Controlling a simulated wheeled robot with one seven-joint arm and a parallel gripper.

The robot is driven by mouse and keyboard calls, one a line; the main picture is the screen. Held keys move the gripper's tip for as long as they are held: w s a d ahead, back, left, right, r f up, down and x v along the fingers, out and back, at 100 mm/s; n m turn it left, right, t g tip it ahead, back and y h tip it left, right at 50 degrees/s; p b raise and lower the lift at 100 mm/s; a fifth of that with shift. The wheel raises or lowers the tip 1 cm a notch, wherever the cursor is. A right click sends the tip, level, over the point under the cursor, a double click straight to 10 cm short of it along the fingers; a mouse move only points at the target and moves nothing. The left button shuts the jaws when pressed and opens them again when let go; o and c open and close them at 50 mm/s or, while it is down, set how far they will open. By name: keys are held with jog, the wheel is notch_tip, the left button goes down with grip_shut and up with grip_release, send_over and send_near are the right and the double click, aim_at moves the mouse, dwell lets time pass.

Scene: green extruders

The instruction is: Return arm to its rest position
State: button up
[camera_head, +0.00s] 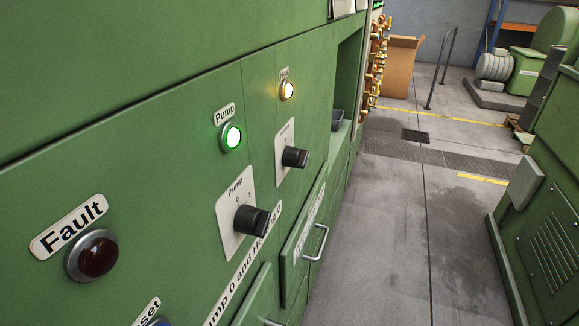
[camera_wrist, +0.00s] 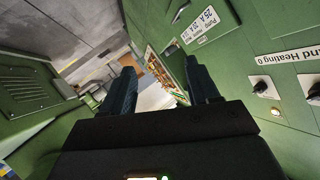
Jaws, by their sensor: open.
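My gripper (camera_wrist: 159,72) shows in the wrist view, with its two dark fingers spread apart and nothing between them. It is open and empty, and no finger appears to touch a panel. The green cabinet wall with labels and knobs is to its right in that view (camera_wrist: 222,80). My arm and gripper do not show in the head view.
The green control panel (camera_head: 130,140) fills the left, with a lit green Pump lamp (camera_head: 232,135), black knobs (camera_head: 251,220) and a dark red Fault lamp (camera_head: 98,255). A green machine (camera_head: 550,200) stands right. Between them is clear grey floor (camera_head: 395,240). A cardboard box (camera_head: 398,68) stands further back.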

jog(key=s+d+r+n, duration=0.1)
jog(key=s+r+n, duration=0.1)
jog(key=s+r, duration=0.2)
jog(key=s+r+n+t+h, duration=0.1)
jog(key=s+r, duration=0.4)
jog(key=s, duration=0.6)
jog(key=shift+s+d+r+n+h, duration=0.15)
jog(key=shift+d+r+n+h, duration=0.2)
jog(key=shift+n, duration=0.35)
